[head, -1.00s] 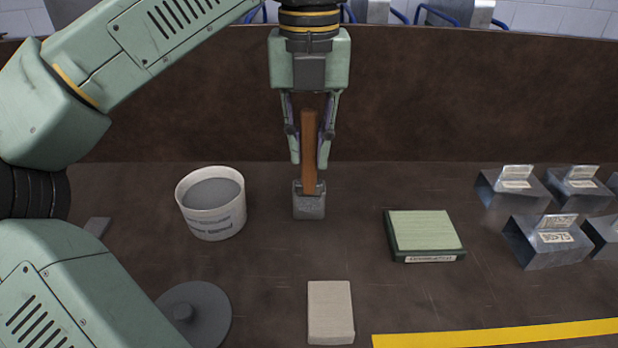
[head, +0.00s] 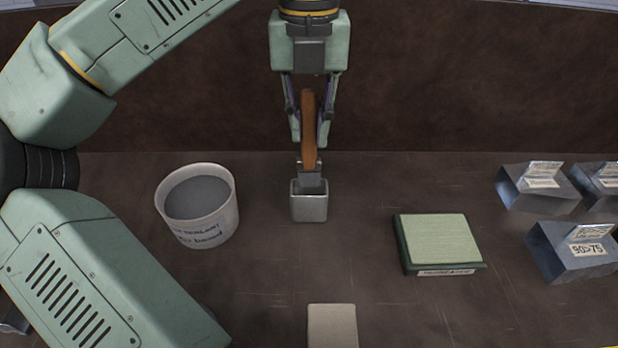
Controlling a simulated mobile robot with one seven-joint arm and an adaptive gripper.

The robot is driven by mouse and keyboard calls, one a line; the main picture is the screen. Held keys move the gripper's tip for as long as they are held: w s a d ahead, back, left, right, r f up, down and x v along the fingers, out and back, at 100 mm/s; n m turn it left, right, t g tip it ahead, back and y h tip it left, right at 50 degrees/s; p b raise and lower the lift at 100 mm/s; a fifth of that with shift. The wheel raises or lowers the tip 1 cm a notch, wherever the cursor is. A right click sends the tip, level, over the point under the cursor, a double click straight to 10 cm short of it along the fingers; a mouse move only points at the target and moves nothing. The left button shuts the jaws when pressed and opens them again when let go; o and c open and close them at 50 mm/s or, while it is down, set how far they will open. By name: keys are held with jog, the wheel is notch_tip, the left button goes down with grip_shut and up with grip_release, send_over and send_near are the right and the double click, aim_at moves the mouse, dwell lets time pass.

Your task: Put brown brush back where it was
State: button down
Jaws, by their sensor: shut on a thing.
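The brown brush (head: 309,125) has a long brown handle and a grey metal lower part, and it stands about upright. My gripper (head: 309,142) is shut on the handle from above. Below it is a small grey metal cup (head: 309,206) on the bench. The brush's lower end is at the cup's mouth, and its tip is hidden or cannot be made out. I cannot tell how deep it sits in the cup.
A white tub of grey sealant (head: 210,222) stands left of the cup. A green-topped block (head: 437,240) lies to the right, with labelled metal duct pieces (head: 572,255) beyond it. A pale block (head: 332,326) lies in front. The bench around the cup is clear.

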aim_at(311, 90)
notch_tip(311, 90, down, 7)
jog(key=shift+r+p, duration=0.2)
jog(key=shift+p, duration=0.1)
jog(key=shift+f, duration=0.1)
jog(key=shift+f+b, duration=0.15)
jog(key=shift+b, duration=0.15)
jog(key=c, duration=1.5)
grip_release()
jog(key=shift+p, duration=0.3)
notch_tip(311, 90, up, 11)
jog(key=shift+d+b, duration=0.1)
jog(key=shift+b, duration=0.4)
